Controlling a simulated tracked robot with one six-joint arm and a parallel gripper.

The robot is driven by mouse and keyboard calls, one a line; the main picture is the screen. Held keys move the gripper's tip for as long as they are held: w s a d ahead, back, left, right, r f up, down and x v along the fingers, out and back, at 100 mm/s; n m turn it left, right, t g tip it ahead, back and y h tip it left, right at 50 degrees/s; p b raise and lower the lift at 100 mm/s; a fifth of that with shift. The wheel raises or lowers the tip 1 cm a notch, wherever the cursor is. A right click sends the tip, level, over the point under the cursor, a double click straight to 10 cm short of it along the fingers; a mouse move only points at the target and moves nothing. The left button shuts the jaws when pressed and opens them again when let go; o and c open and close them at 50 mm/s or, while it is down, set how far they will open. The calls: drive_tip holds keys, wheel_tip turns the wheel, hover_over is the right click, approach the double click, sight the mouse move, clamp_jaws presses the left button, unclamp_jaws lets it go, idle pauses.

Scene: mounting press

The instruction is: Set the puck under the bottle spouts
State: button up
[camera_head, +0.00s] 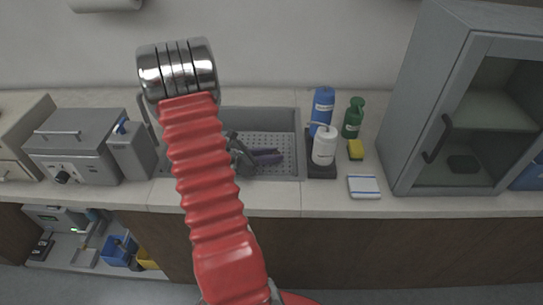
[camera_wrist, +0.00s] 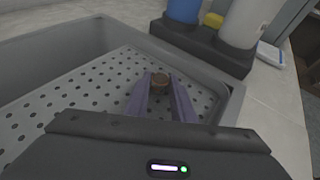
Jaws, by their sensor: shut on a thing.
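The puck (camera_wrist: 160,79) is a small brown disc in the wrist view. It sits between the purple fingertips of my gripper (camera_wrist: 161,88), which is shut on it. In the head view my gripper (camera_head: 274,157) is over the sink, left of the bottles, and I cannot make out the puck there. A blue bottle (camera_head: 322,105) and a white pump bottle (camera_head: 324,147) stand in a dark holder (camera_head: 321,171) right of the sink. A green bottle (camera_head: 353,119) stands behind to the right. The holder also shows ahead in the wrist view (camera_wrist: 202,47).
The grey sink (camera_head: 290,118) has a perforated floor and a raised rim. A yellow sponge (camera_head: 355,150) and folded cloth (camera_head: 364,187) lie right of the holder. A glass-door cabinet (camera_head: 428,100) stands further right. A grey machine (camera_head: 80,148) is at the left.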

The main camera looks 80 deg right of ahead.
drive_tip(key=shift+f, duration=0.25)
drive_tip(key=o, duration=1)
drive_tip(key=shift+r, duration=0.1)
drive_tip(key=shift+w+a+r, duration=0.25)
drive_tip(key=shift+w+a, duration=0.05)
drive_tip(key=shift+w, duration=0.05)
drive_tip(key=v, duration=1)
drive_tip(key=shift+w+a+r, duration=0.15)
drive_tip(key=shift+w+a, duration=0.15)
drive_tip(key=shift+a, duration=0.1)
